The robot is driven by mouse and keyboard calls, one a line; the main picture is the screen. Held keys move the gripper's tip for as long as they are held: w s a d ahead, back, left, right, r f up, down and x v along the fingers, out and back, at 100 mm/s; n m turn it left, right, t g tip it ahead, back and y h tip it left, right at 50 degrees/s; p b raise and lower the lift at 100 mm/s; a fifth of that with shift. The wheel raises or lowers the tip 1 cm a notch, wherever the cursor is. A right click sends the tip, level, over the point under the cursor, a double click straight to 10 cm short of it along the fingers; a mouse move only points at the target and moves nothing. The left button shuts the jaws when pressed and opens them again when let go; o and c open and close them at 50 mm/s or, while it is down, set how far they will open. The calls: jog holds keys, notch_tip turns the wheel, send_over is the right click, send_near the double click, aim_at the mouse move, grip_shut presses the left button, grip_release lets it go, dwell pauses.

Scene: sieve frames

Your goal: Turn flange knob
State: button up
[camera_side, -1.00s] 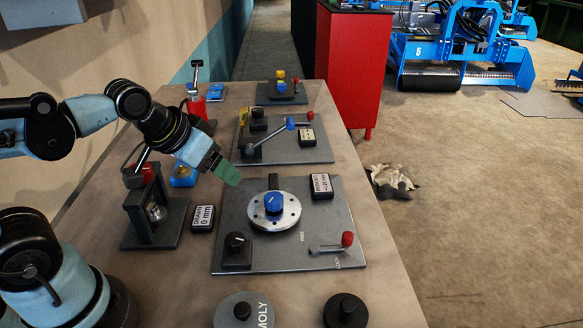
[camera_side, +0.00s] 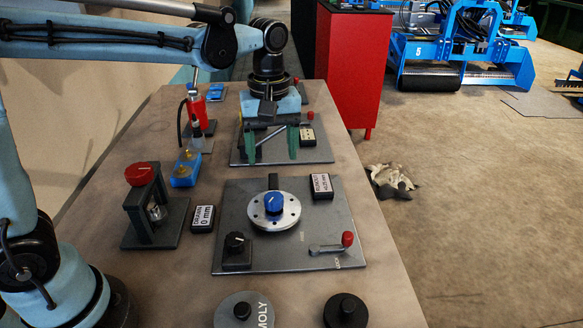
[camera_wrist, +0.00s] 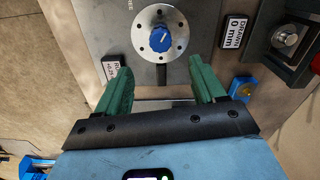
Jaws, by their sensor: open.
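The flange is a round silver disc (camera_side: 289,214) with small holes and a blue knob (camera_side: 274,202) at its centre. It sits on a grey metal plate (camera_side: 330,232) in the middle of the table. My gripper (camera_side: 267,151) is open and empty, its green fingers pointing down behind the flange, over the plate farther back. In the wrist view the blue knob (camera_wrist: 167,38) lies ahead of the gap between the spread green fingers (camera_wrist: 163,85), with a white mark on its top. Nothing touches the knob.
A black knob (camera_side: 236,243) and a red-tipped lever (camera_side: 347,239) share the plate. Labelled black blocks (camera_side: 202,219) (camera_side: 321,186) stand beside the flange. A red-topped press (camera_side: 139,174) is at left. Round weights (camera_side: 345,310) lie in front.

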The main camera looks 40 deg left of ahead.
aim_at(274, 198)
notch_tip(274, 198, down, 12)
jog(key=shift+r, duration=0.2)
dwell(0.4)
jog(key=c, duration=1.1)
